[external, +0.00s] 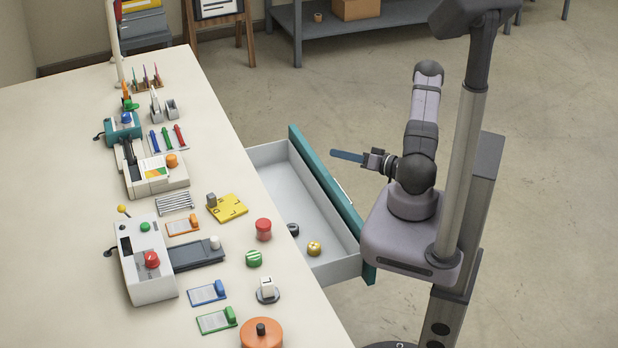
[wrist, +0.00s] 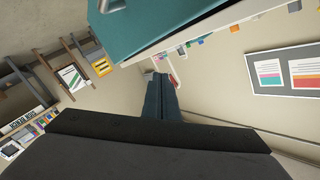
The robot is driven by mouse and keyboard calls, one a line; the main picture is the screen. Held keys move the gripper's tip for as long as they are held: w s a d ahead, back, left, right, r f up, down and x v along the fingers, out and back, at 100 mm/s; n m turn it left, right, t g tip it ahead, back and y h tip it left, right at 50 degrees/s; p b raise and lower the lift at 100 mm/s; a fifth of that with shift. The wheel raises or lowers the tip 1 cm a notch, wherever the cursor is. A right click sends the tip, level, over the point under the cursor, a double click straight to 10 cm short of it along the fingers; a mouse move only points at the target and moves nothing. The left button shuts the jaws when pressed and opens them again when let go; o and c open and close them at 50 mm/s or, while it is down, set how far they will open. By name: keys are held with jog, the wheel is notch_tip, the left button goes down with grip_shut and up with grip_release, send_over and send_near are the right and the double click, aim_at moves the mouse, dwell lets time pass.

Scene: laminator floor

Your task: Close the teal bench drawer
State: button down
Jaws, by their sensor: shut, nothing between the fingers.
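The teal bench drawer (external: 330,192) stands pulled out from the long bench's side in the external view, with its teal front facing my arm. Its grey interior is open to view and holds a black ring-like item (external: 293,229) and a yellow round item (external: 314,248). A pale handle shows on the front. My gripper (external: 347,156) is beside the far part of the drawer front, on its outer side, with its shut blue-grey fingers pointing left. I cannot tell whether they touch it. In the wrist view the shut fingers (wrist: 160,95) point ahead, and the teal front (wrist: 160,22) fills the top.
The bench top (external: 70,200) carries several tools and devices, including a red cylinder (external: 263,229) and an orange round item (external: 262,334) near its edge. A grey shelf (external: 375,27) with a cardboard box stands behind. The floor around the drawer is clear.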

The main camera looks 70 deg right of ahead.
jog(key=w+r+n+g+y+p, duration=0.1)
jog(key=w+r+n+g+y, duration=0.2)
jog(key=w+r+n+y, duration=0.4)
jog(key=s+d+f+m+g+h, duration=0.4)
jog(key=s+d+f+m+g, duration=0.2)
jog(key=s+d+f, duration=0.2)
notch_tip(320, 180, down, 3)
jog(key=shift+d+r+g, duration=0.15)
jog(key=shift+d+g, duration=0.15)
jog(key=shift+d, duration=0.8)
jog(key=shift+w, duration=0.1)
